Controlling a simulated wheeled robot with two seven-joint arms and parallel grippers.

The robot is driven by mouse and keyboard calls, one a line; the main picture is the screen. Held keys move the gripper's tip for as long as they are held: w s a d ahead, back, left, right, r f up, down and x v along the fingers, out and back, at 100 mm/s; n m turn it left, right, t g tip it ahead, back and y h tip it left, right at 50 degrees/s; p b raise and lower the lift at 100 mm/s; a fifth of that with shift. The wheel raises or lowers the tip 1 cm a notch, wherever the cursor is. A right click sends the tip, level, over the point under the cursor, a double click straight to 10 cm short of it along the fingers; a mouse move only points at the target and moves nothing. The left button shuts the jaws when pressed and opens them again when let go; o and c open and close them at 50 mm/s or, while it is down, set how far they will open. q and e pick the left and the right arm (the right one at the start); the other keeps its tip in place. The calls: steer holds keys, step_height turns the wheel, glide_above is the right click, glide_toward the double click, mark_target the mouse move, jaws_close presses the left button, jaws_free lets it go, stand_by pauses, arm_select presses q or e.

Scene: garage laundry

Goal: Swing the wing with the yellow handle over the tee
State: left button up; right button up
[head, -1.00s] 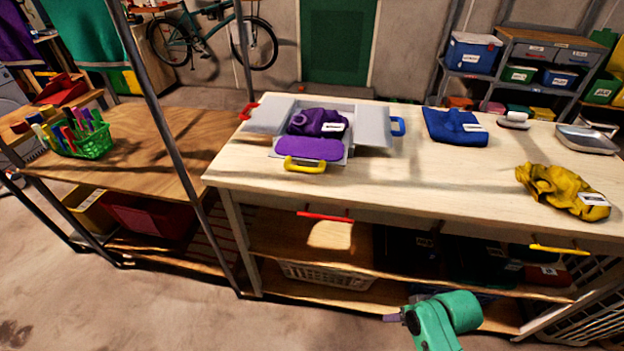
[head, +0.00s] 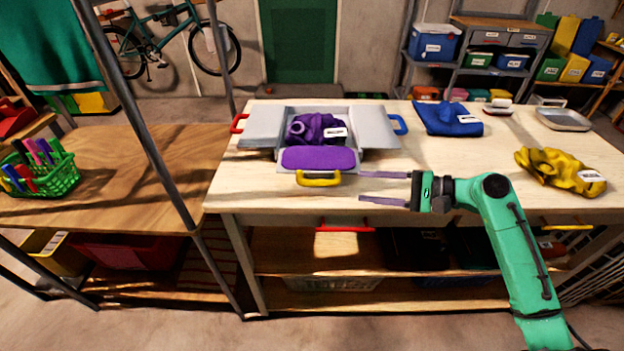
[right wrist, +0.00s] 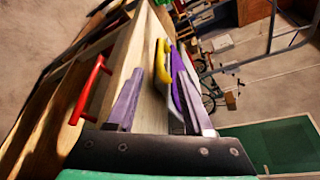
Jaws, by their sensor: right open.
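The grey folding board lies on the pale workbench, with the purple tee (head: 312,128) bunched on its middle panel. The wing with the yellow handle (head: 318,160) has a purple pad and lies folded out toward the bench's front edge. Its yellow handle (head: 318,179) also shows in the right wrist view (right wrist: 162,62), between the finger lines and beyond the tips. My right gripper (head: 360,186) is open and empty, just right of the yellow handle and apart from it, fingers pointing left. My left gripper is not in view.
Side wings with a red handle (head: 239,123) and a blue handle (head: 398,124) lie open. A blue garment (head: 447,118) and a yellow garment (head: 560,170) lie to the right. A red drawer handle (head: 344,228) is below the bench edge. A grey post (head: 150,130) stands at left.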

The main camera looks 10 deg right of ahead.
mark_target(330, 184)
steer(key=x, duration=0.4)
steer(key=shift+w+a+p, duration=0.25)
steer(key=shift+a+p, duration=0.05)
steer(key=x, duration=0.6)
steer(key=shift+a+p, duration=0.15)
steer(key=shift+p, duration=0.15)
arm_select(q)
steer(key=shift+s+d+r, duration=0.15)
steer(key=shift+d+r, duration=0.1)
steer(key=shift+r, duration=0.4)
arm_select(e)
steer(key=shift+w+a+f, duration=0.25)
steer(key=shift+w+a, duration=0.05)
steer(key=shift+a, duration=0.05)
jaws_close()
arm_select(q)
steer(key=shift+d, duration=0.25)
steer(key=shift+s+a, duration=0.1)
